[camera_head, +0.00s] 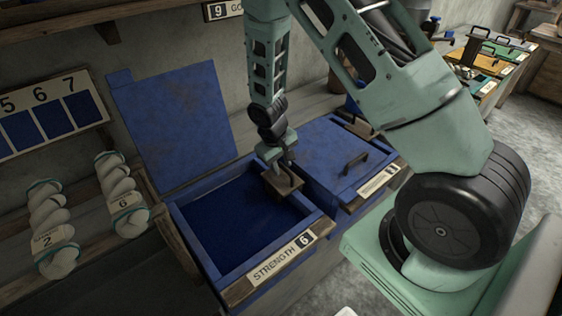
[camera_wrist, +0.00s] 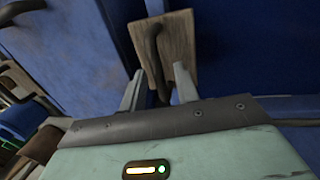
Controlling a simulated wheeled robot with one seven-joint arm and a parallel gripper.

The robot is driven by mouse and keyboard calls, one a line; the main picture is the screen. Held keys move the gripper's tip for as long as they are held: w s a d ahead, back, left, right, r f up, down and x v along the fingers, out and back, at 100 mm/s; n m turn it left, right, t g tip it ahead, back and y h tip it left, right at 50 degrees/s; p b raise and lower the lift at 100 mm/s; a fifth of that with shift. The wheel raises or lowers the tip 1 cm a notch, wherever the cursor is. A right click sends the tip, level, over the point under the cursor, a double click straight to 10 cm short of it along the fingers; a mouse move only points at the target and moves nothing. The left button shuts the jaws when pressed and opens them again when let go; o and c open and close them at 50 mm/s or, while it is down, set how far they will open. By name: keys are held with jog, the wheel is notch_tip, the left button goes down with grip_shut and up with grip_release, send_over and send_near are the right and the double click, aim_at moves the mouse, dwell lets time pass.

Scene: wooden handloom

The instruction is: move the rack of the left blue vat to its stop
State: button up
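The left blue vat (camera_head: 187,226) stands open, with its lid (camera_head: 172,128) raised at the back and a "STRENGTH 6" label on its front. Dark blue liquid fills it. A small wooden plate (camera_head: 284,185) with a dark handle, apparently part of the rack, is at the vat's right side. The plate also shows in the wrist view (camera_wrist: 180,42), with its dark bar handle (camera_wrist: 152,50). My gripper (camera_head: 283,168) is over it; in the wrist view its fingers (camera_wrist: 157,78) stand apart on both sides of the handle, with visible gaps. The rest of the rack is not visible.
A second blue vat with a closed lid (camera_head: 335,150) and handle adjoins on the right. A wooden shelf (camera_head: 140,12) runs above. Coloured lidded vats (camera_head: 482,55) stand at the back right.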

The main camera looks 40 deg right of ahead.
jog(key=shift+r, duration=0.1)
jog(key=shift+w+a+r, duration=0.1)
jog(key=shift+w+r, duration=0.05)
jog(key=shift+r, duration=0.3)
jog(key=a+r, duration=0.3)
jog(key=r, duration=1.3)
jog(key=shift+b, duration=0.3)
jog(key=shift+a, duration=0.15)
jog(key=s+a+r+n+y, duration=0.2)
jog(key=s+a+r+n, duration=0.15)
jog(key=s+a, duration=0.7)
jog(key=s+a+r+n, duration=0.1)
jog(key=s+a+n, duration=0.1)
jog(key=s+a, duration=0.3)
jog(key=s+a+r+n, duration=0.1)
jog(key=s+a, duration=0.3)
jog(key=s, duration=0.5)
jog(key=shift+s+a+n+y, duration=0.3)
jog(key=shift+a+n+y, duration=0.05)
jog(key=shift+a+y, duration=0.05)
